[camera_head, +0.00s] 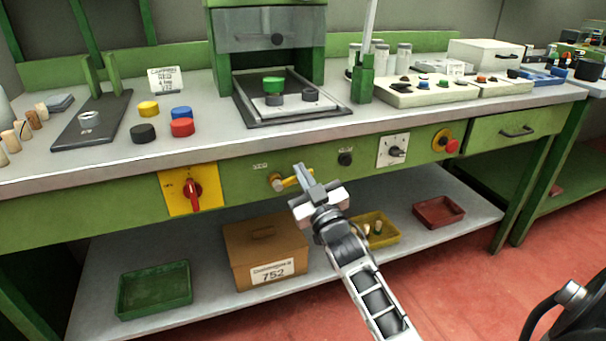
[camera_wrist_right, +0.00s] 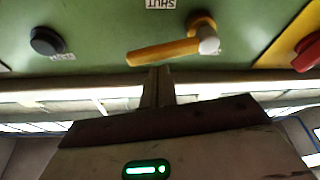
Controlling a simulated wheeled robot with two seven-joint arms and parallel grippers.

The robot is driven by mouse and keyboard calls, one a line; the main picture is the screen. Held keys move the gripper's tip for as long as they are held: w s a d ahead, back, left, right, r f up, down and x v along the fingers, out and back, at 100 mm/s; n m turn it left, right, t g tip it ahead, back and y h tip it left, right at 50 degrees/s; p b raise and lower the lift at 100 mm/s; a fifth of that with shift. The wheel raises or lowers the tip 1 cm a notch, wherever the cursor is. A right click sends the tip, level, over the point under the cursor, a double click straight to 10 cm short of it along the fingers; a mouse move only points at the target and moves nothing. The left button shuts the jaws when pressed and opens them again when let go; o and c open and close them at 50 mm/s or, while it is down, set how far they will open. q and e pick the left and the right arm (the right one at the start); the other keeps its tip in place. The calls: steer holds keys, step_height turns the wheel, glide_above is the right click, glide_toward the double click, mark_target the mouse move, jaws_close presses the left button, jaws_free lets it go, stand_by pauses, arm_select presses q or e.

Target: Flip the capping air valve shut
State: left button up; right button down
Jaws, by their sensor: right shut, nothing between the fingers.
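The air valve (camera_head: 276,182) is on the green front panel below the bench top. Its yellow lever (camera_head: 290,182) points right from the pivot, roughly level. In the upside-down right wrist view, the lever (camera_wrist_right: 160,51) points left from its brass pivot (camera_wrist_right: 203,33). A SHUT label (camera_wrist_right: 160,3) shows beside it. My left gripper is out of view.
On the panel, a red switch on a yellow plate (camera_head: 173,205) is left of the valve. A black knob (camera_head: 345,158), a white switch plate (camera_head: 384,158) and a red button (camera_head: 451,146) are to the right. The bench edge juts above; a box (camera_head: 240,265) stands on the lower shelf.

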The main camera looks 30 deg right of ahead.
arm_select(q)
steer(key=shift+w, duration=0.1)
arm_select(e)
steer(key=shift+d+f, duration=0.1)
steer(key=shift+f, duration=0.2)
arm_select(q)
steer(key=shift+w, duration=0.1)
